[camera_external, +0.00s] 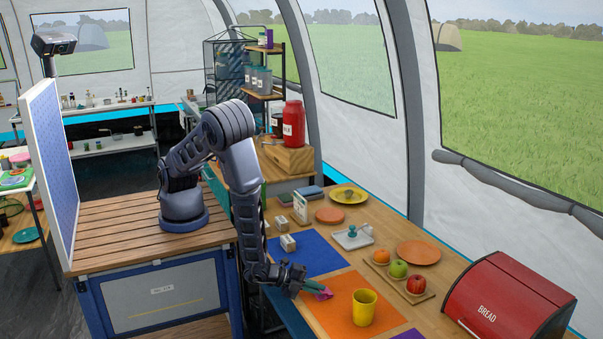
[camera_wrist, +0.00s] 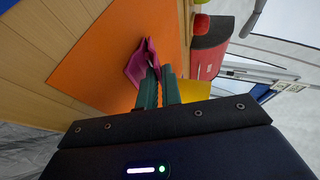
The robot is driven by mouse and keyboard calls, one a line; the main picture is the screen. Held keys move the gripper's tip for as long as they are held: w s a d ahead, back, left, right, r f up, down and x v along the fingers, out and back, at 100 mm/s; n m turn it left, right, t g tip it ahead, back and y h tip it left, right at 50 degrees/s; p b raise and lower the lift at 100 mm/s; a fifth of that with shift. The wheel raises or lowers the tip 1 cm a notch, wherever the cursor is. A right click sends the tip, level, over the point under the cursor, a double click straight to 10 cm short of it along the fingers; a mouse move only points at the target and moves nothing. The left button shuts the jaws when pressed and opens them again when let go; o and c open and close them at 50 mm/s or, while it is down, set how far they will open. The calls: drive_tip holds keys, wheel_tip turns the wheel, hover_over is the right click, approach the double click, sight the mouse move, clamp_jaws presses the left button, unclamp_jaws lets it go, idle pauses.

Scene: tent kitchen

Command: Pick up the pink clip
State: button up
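The pink clip (camera_external: 319,293) is at the tips of my gripper (camera_external: 301,286), over the near left part of the orange mat (camera_external: 338,310). In the wrist view the pink clip (camera_wrist: 138,66) shows just beyond the teal fingers (camera_wrist: 159,80). The fingers are close together, with part of the clip between their tips. My gripper looks shut on it. Whether the clip is clear of the mat is hard to tell.
A yellow cup (camera_external: 363,308) stands on the orange mat, right of the clip. A blue mat (camera_external: 308,252) lies behind. A board with fruit (camera_external: 411,293) and a red bread box (camera_external: 508,302) are to the right. Small boxes (camera_external: 287,243) stand at the back left.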

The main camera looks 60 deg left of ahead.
drive_tip(key=shift+r, duration=0.1)
clamp_jaws()
wheel_tip(320, 180, up, 19)
drive_tip(key=g, duration=0.9)
hover_over(333, 297)
wheel_tip(333, 297, down, 10)
drive_tip(key=shift+a+y, duration=0.25)
drive_tip(key=shift+y, duration=0.05)
idle(0.4)
drive_tip(key=shift+w+f, duration=0.1)
drive_tip(key=shift+f, duration=0.2)
drive_tip(key=shift+w+f+g, duration=0.1)
drive_tip(key=shift+f+g, duration=0.05)
drive_tip(key=shift+g, duration=0.65)
drive_tip(key=shift+w+f+g, duration=0.1)
drive_tip(key=shift+g, duration=0.2)
drive_tip(key=shift+w+g+y, duration=0.1)
drive_tip(key=shift+g+y, duration=0.2)
drive_tip(key=shift+g, duration=0.3)
